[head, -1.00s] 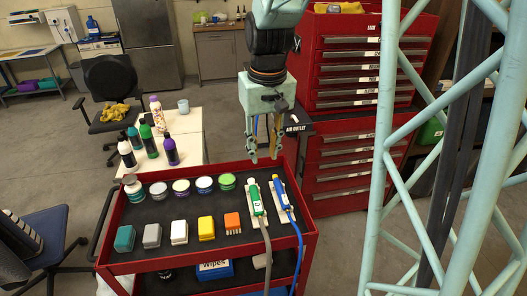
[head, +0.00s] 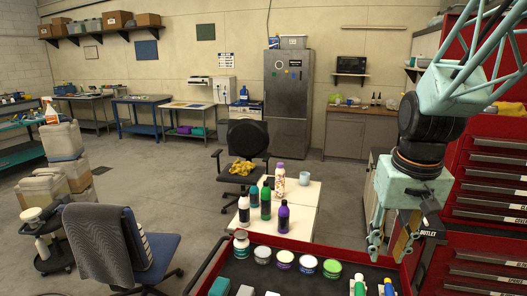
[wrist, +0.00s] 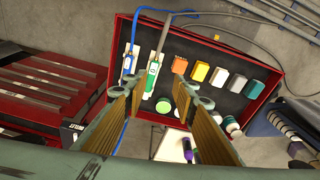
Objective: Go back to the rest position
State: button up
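My gripper (head: 390,250) hangs above the far right part of the red cart (head: 262,238) in the head view. In the wrist view my gripper (wrist: 160,95) has its two fingers wide apart with nothing between them. The green-and-white tool (wrist: 152,75) and the blue tool (wrist: 129,62) lie in their holders on the cart below, apart from the fingers. In the head view only the ends of the green tool (head: 359,286) and the blue tool (head: 388,287) show at the bottom edge.
Round tubs (head: 285,257) and several coloured blocks (wrist: 219,77) stand on the cart. Bottles (head: 266,200) stand on a white table (head: 303,205) behind it. A red drawer cabinet (head: 490,190) is close at the right.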

jog(key=s+a+r, duration=0.2)
jog(key=s+r, duration=0.1)
jog(key=s, duration=0.5)
jog(key=s+a+r+n+t+b, duration=0.1)
jog(key=s+a+r, duration=0.2)
jog(key=s, duration=0.5)
jog(key=s+a+r+t+b, duration=0.1)
jog(key=s+a+r, duration=0.2)
jog(key=s, duration=0.5)
jog(key=shift+s+a+n, duration=0.15)
jog(key=shift+s+n, duration=0.15)
